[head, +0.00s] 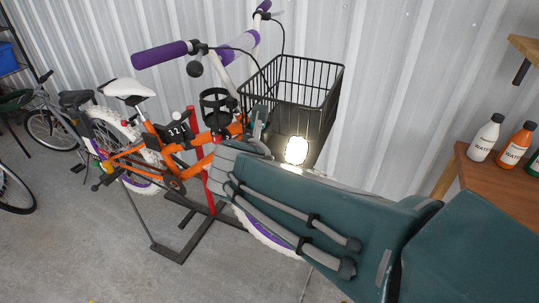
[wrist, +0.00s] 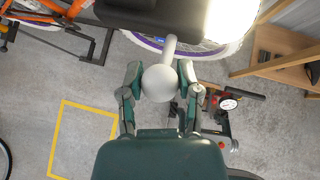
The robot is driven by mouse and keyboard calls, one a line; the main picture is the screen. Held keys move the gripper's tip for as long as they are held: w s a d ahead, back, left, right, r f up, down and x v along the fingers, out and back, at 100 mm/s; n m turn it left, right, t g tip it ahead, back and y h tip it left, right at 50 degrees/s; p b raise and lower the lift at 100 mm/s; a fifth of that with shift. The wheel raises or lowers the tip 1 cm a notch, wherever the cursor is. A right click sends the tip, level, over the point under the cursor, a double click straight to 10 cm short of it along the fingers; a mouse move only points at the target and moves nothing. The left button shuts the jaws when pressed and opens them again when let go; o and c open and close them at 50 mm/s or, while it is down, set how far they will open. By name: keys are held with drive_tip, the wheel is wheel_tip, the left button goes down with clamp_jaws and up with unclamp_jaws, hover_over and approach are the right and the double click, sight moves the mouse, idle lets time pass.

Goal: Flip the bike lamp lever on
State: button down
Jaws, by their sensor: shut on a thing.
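The bike lamp (head: 295,150) glows bright white below the front basket in the head view. Its glare also fills the top right of the wrist view (wrist: 230,18). The lamp lever shows in the wrist view as a pale round knob (wrist: 160,84) on a short stem that runs up to a dark body. My gripper (wrist: 160,76) is shut on the knob, with one finger on each side. In the head view my arm hides the lever and most of the gripper.
The orange bike (head: 205,160) stands on a dark stand, with a black wire basket (head: 300,82) and purple grips (head: 160,55). A wooden shelf (head: 490,180) with bottles is at the right. A gauge (wrist: 229,103) and yellow floor lines (wrist: 58,135) show below.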

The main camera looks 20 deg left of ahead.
drive_tip(key=c, duration=0.7)
unclamp_jaws()
drive_tip(key=o, duration=0.4)
drive_tip(key=shift+w+a, duration=0.1)
drive_tip(key=shift+a, duration=0.05)
drive_tip(key=v, duration=1.2)
drive_tip(key=shift+a+f, duration=0.1)
